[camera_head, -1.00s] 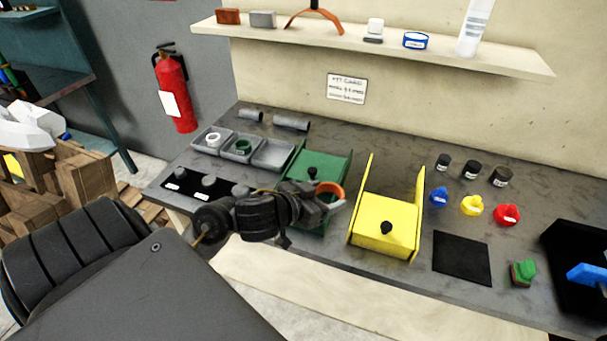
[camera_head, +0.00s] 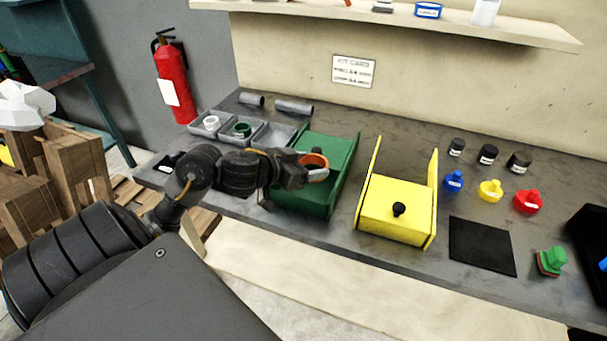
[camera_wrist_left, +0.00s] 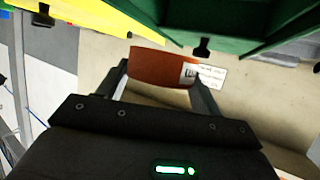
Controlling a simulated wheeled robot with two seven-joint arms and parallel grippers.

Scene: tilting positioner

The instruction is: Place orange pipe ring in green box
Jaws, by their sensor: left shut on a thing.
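The orange pipe ring (camera_head: 314,161) is held by my left gripper (camera_head: 308,170), in front of the green box (camera_head: 335,146) in the head view. Whether it is above or inside the box cannot be told. In the left wrist view, the ring (camera_wrist_left: 152,66) sits between the fingertips of my left gripper (camera_wrist_left: 162,76), with a white label on its side. The green box (camera_wrist_left: 165,22) is close by at the top there, with a dark knob. The arm hides part of the box. My right gripper is not in view.
A yellow box (camera_head: 395,212) with a black knob stands right of the green one. Grey trays (camera_head: 275,134) are at the left, one holding a green ring. A shelf (camera_head: 420,18) runs above.

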